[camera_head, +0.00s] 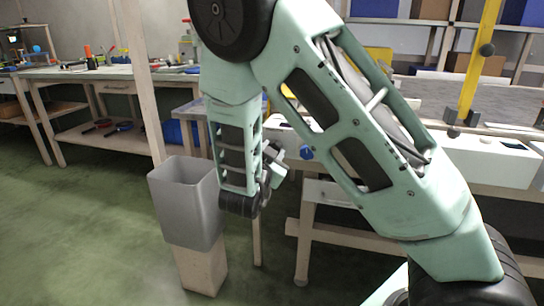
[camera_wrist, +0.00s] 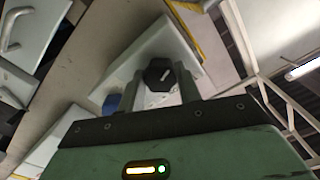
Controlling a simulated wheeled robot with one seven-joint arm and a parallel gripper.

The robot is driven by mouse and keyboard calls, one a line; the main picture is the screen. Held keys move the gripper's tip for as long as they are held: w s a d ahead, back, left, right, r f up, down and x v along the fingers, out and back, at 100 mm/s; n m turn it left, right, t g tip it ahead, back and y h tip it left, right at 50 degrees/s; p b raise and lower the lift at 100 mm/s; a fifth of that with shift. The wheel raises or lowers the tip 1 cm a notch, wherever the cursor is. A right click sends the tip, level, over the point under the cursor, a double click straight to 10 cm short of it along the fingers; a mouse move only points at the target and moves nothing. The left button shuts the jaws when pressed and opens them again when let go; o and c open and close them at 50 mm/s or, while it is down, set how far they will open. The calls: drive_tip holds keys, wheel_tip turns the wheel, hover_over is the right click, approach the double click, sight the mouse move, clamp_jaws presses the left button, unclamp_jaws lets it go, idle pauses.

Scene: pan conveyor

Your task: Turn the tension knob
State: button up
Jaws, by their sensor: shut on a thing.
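The black tension knob (camera_wrist: 157,72) with a white pointer line shows in the wrist view, on the face of a pale, white-grey housing (camera_wrist: 150,46). My gripper (camera_wrist: 161,78) has one finger on each side of the knob and is shut on it. The pointer line is tilted, slanting up to the right in that view. In the head view my gripper (camera_head: 277,162) is at the end of my forearm, beside the pale machine at the conveyor bench. The black knob cannot be made out there.
A blue knob (camera_head: 306,153) is on the machine front, just right of my gripper. A grey bin (camera_head: 185,205) on a wooden block stands left of my forearm. A yellow post (camera_head: 480,62) rises at the right. A workbench (camera_head: 105,73) with tools stands at the back left. Green floor at left is clear.

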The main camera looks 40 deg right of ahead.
drive_tip(key=shift+m, duration=0.3)
drive_tip(key=o, duration=1)
drive_tip(key=shift+a, duration=0.1)
drive_tip(key=p+v, duration=0.2)
drive_tip(key=v, duration=1.5)
drive_tip(key=shift+s+p, duration=0.2)
drive_tip(key=shift+p, duration=0.1)
drive_tip(key=shift+a, duration=0.1)
